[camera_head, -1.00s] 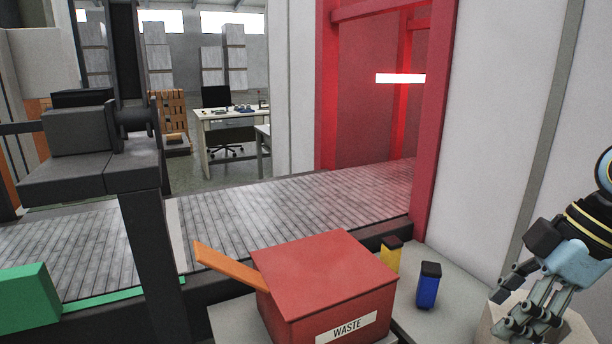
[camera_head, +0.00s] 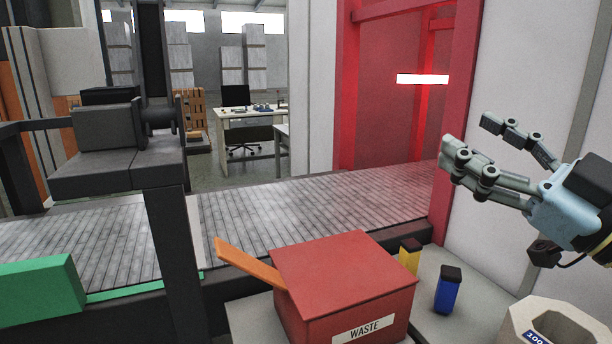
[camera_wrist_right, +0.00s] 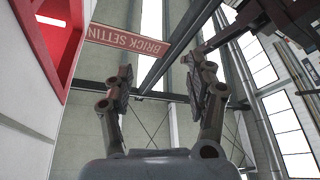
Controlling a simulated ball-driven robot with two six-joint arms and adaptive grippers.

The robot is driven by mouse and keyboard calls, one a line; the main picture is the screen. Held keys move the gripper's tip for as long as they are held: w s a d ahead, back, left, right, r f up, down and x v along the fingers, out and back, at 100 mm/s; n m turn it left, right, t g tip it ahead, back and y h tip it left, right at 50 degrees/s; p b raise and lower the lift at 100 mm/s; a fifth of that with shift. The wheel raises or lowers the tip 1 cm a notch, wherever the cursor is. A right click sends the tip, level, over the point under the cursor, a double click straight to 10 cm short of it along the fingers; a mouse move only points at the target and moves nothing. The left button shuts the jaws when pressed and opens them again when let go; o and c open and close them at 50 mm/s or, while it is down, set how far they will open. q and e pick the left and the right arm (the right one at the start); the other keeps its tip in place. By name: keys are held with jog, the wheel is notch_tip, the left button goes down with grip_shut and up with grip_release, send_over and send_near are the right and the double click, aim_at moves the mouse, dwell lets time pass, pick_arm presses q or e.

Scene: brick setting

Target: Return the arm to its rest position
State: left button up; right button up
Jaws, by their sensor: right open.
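My right gripper (camera_head: 482,150) is at the right of the head view, raised above the counter and pointing left. Its fingers are spread apart with nothing between them. In the right wrist view the two fingers of the same gripper (camera_wrist_right: 165,85) stand apart, and only the ceiling and wall show between them. My left gripper is not in the head view.
A red waste box (camera_head: 345,285) with an orange flap (camera_head: 248,262) stands at front centre. Yellow (camera_head: 410,258) and blue (camera_head: 447,292) containers stand beside it. A pale open-topped holder (camera_head: 525,318) is at lower right. A red frame (camera_head: 455,130) rises behind the gripper.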

jog(key=s+d+f+m+g+h, duration=0.35)
jog(key=d+f+m+h, duration=0.85)
jog(key=d+m+h, duration=0.4)
jog(key=s+a+f+n+g+y, duration=0.2)
jog(key=s+a+f+g, duration=0.3)
jog(key=s+f, duration=0.4)
jog(key=s+a+f+n+g+y, duration=0.1)
jog(key=s+a+f+n+g, duration=0.2)
jog(key=s+f+g, duration=0.6)
jog(key=s+d+f+t+b, duration=0.1)
jog(key=s+f, duration=0.1)
jog(key=f, duration=1.1)
jog(key=s+d+f+t, duration=0.1)
jog(key=s+d+f, duration=0.1)
jog(key=f, duration=1.1)
jog(key=s+f+m+g, duration=0.1)
jog(key=s+f, duration=1.4)
jog(key=s, duration=0.2)
jog(key=shift+s+d+f+b, duration=0.2)
jog(key=shift+s+b, duration=0.1)
jog(key=shift+s, duration=0.1)
